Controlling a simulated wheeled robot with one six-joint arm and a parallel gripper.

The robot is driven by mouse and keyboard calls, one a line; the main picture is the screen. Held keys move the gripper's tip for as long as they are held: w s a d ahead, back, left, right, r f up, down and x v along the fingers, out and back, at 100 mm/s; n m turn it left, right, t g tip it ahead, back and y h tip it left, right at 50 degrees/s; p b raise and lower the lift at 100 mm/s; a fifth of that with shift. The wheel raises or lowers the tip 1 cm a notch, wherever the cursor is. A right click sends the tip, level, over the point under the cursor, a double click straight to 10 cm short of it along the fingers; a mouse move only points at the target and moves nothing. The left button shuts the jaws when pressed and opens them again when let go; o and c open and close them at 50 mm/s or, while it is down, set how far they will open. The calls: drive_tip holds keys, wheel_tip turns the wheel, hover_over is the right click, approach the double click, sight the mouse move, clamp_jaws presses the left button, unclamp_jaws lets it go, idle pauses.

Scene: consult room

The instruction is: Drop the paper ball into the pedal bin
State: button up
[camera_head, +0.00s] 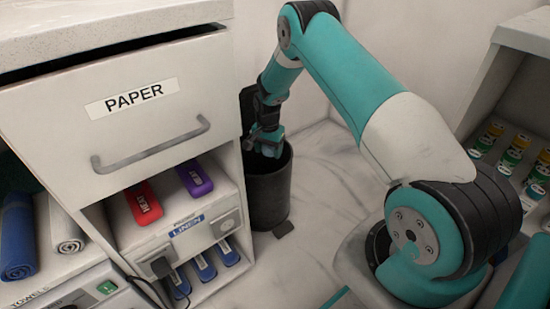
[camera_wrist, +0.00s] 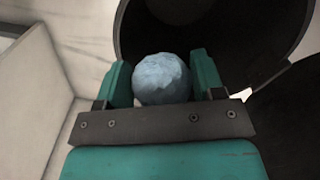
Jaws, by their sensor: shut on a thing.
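The paper ball (camera_wrist: 162,79) is pale blue and crumpled. In the wrist view it sits between the two fingers of my gripper (camera_wrist: 163,82), which is shut on it. The pedal bin (camera_head: 268,190) is a dark cylinder on the floor, beside the drawer cabinet, with its pedal at the front base. Its lid (camera_head: 247,115) stands raised behind my gripper. In the head view my gripper (camera_head: 267,143) is at the bin's open mouth, and the ball cannot be made out there. The bin's dark round opening (camera_wrist: 215,35) shows beyond the ball in the wrist view.
A white cabinet with a drawer labelled PAPER (camera_head: 150,105) stands close on the left. Its shelf holds a red box (camera_head: 143,203) and a purple box (camera_head: 194,178). Rolled towels (camera_head: 18,238) lie at far left. Shelves with several small cans (camera_head: 513,155) are at right. Marble floor (camera_head: 310,220) is clear between.

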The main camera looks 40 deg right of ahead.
drive_tip(key=shift+w+f, duration=0.2)
drive_tip(key=shift+w, duration=0.25)
drive_tip(key=o, duration=0.9)
drive_tip(key=shift+o, duration=0.2)
wheel_tip(320, 180, up, 18)
drive_tip(key=p, duration=0.5)
drive_tip(key=shift+f, duration=0.25)
